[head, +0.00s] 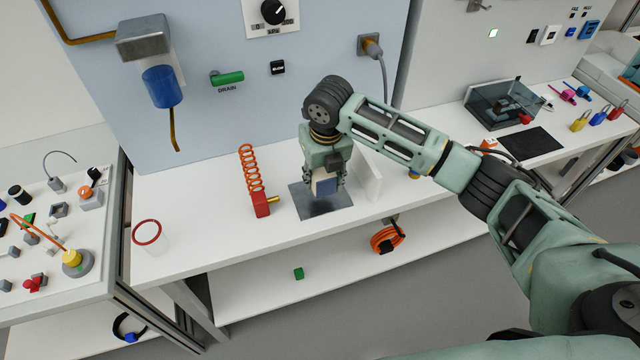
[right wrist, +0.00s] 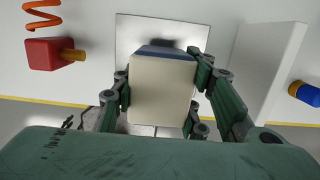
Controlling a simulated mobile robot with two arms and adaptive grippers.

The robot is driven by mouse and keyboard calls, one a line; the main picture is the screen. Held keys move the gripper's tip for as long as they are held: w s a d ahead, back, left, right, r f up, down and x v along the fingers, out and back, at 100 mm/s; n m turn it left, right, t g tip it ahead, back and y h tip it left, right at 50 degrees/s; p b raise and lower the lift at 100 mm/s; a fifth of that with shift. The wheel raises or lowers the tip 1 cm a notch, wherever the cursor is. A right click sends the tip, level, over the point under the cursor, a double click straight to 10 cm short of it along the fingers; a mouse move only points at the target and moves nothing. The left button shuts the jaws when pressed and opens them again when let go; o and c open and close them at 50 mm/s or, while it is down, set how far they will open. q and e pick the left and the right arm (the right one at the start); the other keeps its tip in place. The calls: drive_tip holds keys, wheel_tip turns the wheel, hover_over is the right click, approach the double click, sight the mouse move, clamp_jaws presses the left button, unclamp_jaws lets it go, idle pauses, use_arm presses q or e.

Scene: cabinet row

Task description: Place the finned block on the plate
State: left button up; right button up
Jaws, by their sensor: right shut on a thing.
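The metal plate (head: 322,209) is a flat grey square on the white bench; it also shows behind the block in the right wrist view (right wrist: 132,32). My right gripper (head: 325,184) points down over the plate. It is shut on a cream and blue block, which shows large between its fingers in the right wrist view (right wrist: 160,92) and partly in the head view (head: 326,187). I cannot make out fins on the block. A dark shadow lies on the plate by the block; I cannot tell whether they touch. My left gripper is not in view.
A red block with a brass stub (head: 261,205) and an orange coil (head: 251,168) stand left of the plate. A white upright panel (head: 368,176) stands close on its right. A clear cup with a red rim (head: 147,233) is farther left. The bench front is clear.

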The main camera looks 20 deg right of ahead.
sight(322, 171)
drive_tip(key=shift+w+a+f, duration=0.1)
drive_tip(key=shift+w+f, duration=0.2)
drive_tip(key=shift+w, duration=0.25)
drive_tip(key=shift+f, duration=2)
drive_tip(key=shift+f, duration=0.1)
drive_tip(key=o, duration=1.3)
drive_tip(key=shift+o, duration=0.2)
drive_tip(key=r, duration=0.4)
drive_tip(key=s+r, duration=0.1)
drive_tip(key=r, duration=0.3)
drive_tip(key=s+r, duration=0.1)
drive_tip(key=r, duration=0.3)
